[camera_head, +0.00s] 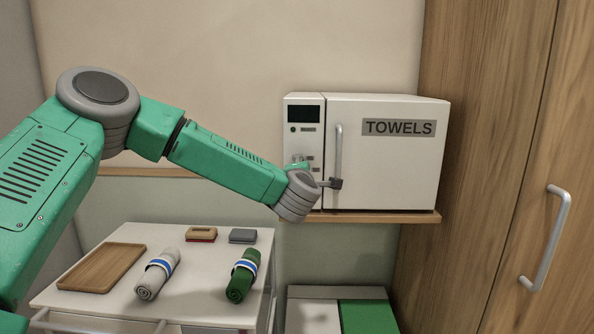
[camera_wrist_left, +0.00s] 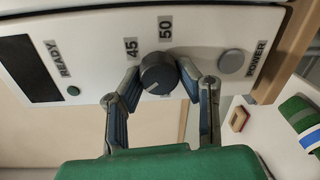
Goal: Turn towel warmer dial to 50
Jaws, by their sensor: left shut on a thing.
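The white towel warmer (camera_head: 385,150) sits on a wall shelf, with its control panel at the left of its door. In the left wrist view its dark round dial (camera_wrist_left: 158,72) lies between my left gripper's fingers (camera_wrist_left: 159,76), which are shut on its sides. The label 45 (camera_wrist_left: 131,48) and the label 50 (camera_wrist_left: 166,28) are beside the dial, above it in this view. A pale mark shows on the dial's lower part, but I cannot tell its exact setting. In the head view my left gripper (camera_head: 299,164) hides the dial. My right gripper is out of view.
The warmer's door handle (camera_head: 338,152) stands close to my left wrist. A white cart (camera_head: 200,277) below holds a wooden tray (camera_head: 102,267) and rolled towels.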

